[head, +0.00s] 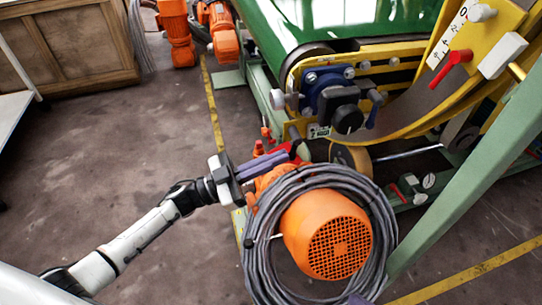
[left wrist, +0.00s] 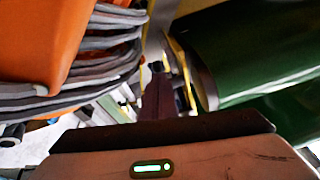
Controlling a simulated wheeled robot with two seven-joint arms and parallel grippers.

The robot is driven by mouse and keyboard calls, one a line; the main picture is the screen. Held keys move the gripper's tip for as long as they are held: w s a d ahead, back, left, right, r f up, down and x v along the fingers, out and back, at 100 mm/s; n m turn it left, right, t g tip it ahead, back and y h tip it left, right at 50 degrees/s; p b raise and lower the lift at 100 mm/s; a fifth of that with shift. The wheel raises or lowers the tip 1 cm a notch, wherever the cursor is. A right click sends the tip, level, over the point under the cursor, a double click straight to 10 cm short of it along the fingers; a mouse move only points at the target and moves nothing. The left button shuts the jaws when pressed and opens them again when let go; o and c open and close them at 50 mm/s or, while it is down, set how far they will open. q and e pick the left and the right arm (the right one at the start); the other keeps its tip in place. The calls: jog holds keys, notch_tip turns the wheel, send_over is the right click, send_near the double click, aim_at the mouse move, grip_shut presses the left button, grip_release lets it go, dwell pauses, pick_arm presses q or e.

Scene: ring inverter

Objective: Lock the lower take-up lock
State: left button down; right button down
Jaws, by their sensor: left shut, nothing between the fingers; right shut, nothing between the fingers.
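My left gripper (head: 284,156) reaches in from the left with its purple fingers shut and empty. Its fingertips are close to a red handle (head: 298,150) with a pale end, low beside the machine; I cannot tell whether they touch. In the left wrist view the shut fingers (left wrist: 158,98) point ahead between grey cable and a green roller. Another red lever (head: 398,193) sits low on the green frame, right of the wheel. Neither lever is labelled, so I cannot tell which is the lower take-up lock. A purple tip of my right gripper (head: 357,299) just shows at the bottom edge.
An orange motor (head: 328,235) wrapped in a grey cable coil (head: 262,245) stands right of my left gripper. A green post (head: 470,175) crosses the right side. A yellow frame (head: 400,52) has an upper red lever (head: 453,68). The floor at left is clear.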

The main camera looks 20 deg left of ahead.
pick_arm(q)
jog(key=shift+w+d+f, duration=0.3)
jog(key=shift+d+f, duration=0.2)
pick_arm(e)
jog(key=shift+w+a+r, duration=0.15)
jog(key=shift+w, duration=0.05)
dwell(0.4)
pick_arm(q)
jog(key=v, duration=1)
jog(key=shift+a+p, duration=0.15)
jog(key=shift+p, duration=0.2)
pick_arm(e)
jog(key=shift+s+d, duration=0.35)
